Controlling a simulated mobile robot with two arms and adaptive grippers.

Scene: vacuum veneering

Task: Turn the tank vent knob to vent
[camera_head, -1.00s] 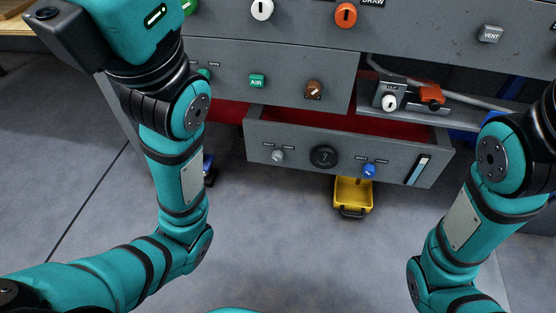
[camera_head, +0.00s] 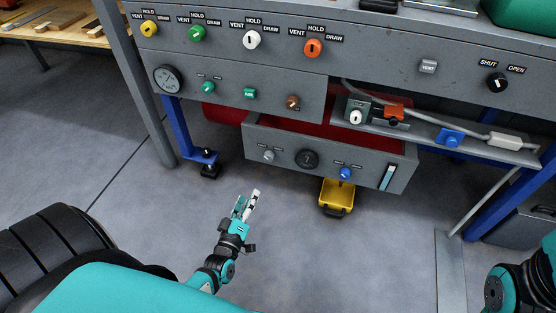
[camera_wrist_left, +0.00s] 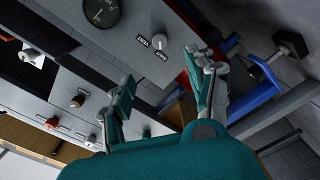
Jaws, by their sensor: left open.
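The grey vent knob (camera_head: 268,156) is on the front of the lower grey panel box (camera_head: 400,180), left of a round black gauge (camera_head: 307,159). In the left wrist view the knob (camera_wrist_left: 163,49) sits between VENT and SHUT labels, and its pointer line is visible beside the gauge (camera_wrist_left: 101,11). My left gripper (camera_head: 250,201) is open and empty, below and in front of the panel's left part, apart from the knob. Its spread fingers (camera_wrist_left: 160,70) show in the left wrist view, with the knob appearing near the gap between the tips. My right gripper is out of view.
A blue knob (camera_head: 345,174) is right of the gauge. A yellow bin (camera_head: 337,195) stands under the panel. A blue table leg with a clamp foot (camera_head: 203,157) is to the left. Coloured knobs, such as the orange one (camera_head: 313,47), line the upper panel. The floor in front is clear.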

